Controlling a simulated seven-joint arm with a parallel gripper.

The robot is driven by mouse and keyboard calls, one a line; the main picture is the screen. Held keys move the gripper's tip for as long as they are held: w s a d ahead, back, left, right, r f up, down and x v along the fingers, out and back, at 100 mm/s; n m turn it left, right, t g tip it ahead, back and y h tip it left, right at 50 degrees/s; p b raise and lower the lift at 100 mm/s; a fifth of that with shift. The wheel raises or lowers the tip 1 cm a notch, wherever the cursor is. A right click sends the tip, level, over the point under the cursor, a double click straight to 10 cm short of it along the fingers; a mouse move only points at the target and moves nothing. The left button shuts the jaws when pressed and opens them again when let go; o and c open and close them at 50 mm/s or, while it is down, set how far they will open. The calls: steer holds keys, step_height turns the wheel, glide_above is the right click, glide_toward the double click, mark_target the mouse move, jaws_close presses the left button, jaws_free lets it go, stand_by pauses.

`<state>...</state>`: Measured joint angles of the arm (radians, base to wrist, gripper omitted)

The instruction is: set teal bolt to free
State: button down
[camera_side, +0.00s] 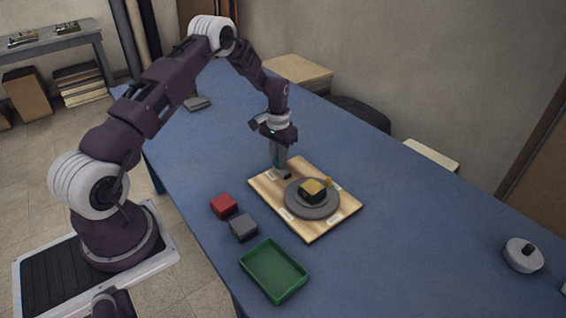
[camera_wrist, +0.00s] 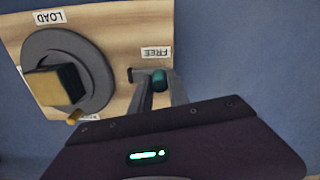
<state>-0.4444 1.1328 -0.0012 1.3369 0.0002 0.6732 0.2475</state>
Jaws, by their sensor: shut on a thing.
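The teal bolt's rounded knob (camera_wrist: 158,79) shows between my fingertips in the wrist view, close to the FREE label (camera_wrist: 156,52). A dark slot or bracket (camera_wrist: 133,75) lies just left of it; the fingers hide part of it. My gripper (camera_wrist: 161,88) is shut on the bolt, one finger on each side of the knob. In the side view my gripper (camera_side: 281,172) points down at the far left part of the wooden board (camera_side: 262,187). The bolt cannot be made out clearly there.
A grey disc (camera_side: 326,212) on the board carries a yellow-topped dark block (camera_side: 313,188), close to my gripper. A LOAD label (camera_wrist: 49,17) is beside it. A red block (camera_side: 223,205), grey block (camera_side: 243,228) and green tray (camera_side: 274,273) lie nearer.

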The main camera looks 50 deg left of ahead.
steer(key=shift+a, duration=0.25)
steer(key=c, duration=1.3)
jaws_free()
steer(key=shift+o, duration=0.2)
steer(key=shift+r, duration=0.1)
step_height(320, 180, up, 7)
steer(key=shift+d+r, duration=0.15)
steer(key=shift+r, duration=0.05)
step_height(320, 180, up, 9)
steer(key=t, duration=0.1)
glide_above(284, 175)
steer(key=s+d+r+m+t, duration=0.1)
steer(key=s+d+r, duration=0.3)
steer(key=r, duration=0.2)
steer(key=s+d+r+t, duration=0.1)
steer(key=s+d+r, duration=0.25)
steer(key=r, duration=0.25)
steer(key=s+d+r+t, duration=0.1)
steer(key=s+d, duration=0.2)
steer(key=s, duration=0.4)
steer(key=s+d+r, duration=0.2)
steer(key=s+d, duration=0.1)
steer(key=s, duration=0.5)
steer(key=s+d+r+m+t, duration=0.1)
steer(key=s+d, duration=0.3)
steer(key=s, duration=0.4)
steer(key=shift+r+t, duration=0.25)
steer(key=shift+t, duration=0.05)
